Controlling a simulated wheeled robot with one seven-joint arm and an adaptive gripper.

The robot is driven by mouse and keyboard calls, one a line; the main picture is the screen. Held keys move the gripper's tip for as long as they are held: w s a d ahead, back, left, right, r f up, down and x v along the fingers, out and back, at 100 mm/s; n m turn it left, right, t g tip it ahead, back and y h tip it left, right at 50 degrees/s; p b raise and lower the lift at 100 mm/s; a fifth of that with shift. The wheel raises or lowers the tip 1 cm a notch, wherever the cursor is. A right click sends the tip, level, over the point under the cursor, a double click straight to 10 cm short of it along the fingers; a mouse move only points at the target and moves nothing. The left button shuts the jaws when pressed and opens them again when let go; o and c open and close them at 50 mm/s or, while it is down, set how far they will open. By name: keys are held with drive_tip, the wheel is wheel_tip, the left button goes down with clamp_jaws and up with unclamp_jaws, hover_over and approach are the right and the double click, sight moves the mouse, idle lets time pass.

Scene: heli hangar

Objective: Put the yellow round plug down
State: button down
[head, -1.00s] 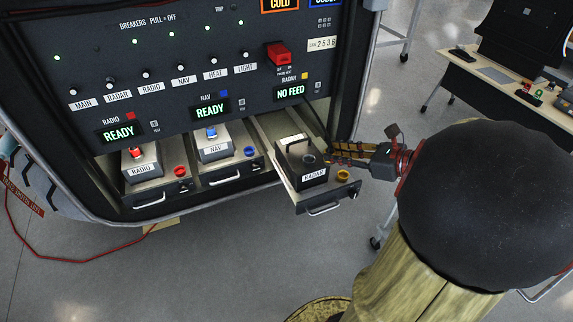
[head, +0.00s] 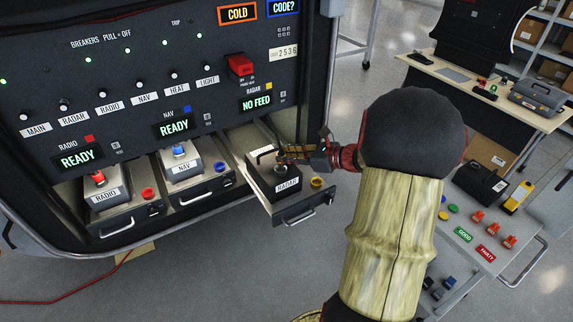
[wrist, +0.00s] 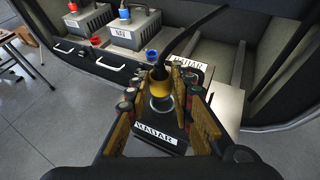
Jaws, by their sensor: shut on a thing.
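The yellow round plug (wrist: 160,86) is between my gripper's fingers in the wrist view, with a black cable (wrist: 195,30) running up and right from behind it. My gripper (head: 284,154) is shut on it, over the top of the RADAR box (head: 270,181). A round grey socket (wrist: 161,105) shows on the box top just below the plug in the wrist view. I cannot tell whether the plug touches it. The plug is mostly hidden by my fingers in the head view. The box stands in the pulled-out drawer (head: 296,211).
A yellow ring (head: 316,183) sits on the drawer front. The RADIO box (head: 104,194) and NAV box (head: 184,167) stand in drawers to the left. The panel above reads NO FEED for radar. A trolley (head: 490,265) with GOOD and FAULTY labels stands at the right.

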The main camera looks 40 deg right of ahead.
drive_tip(key=shift+w+d+f+b, duration=0.1)
drive_tip(key=shift+w+f+b, duration=0.1)
drive_tip(key=shift+f, duration=0.75)
drive_tip(key=shift+w+f+b, duration=0.1)
drive_tip(key=shift+f+b, duration=0.1)
drive_tip(key=shift+f, duration=0.7)
drive_tip(key=shift+s+f, duration=0.1)
drive_tip(key=shift+f, duration=0.1)
drive_tip(key=c, duration=1.7)
unclamp_jaws()
drive_tip(key=shift+o, duration=0.7)
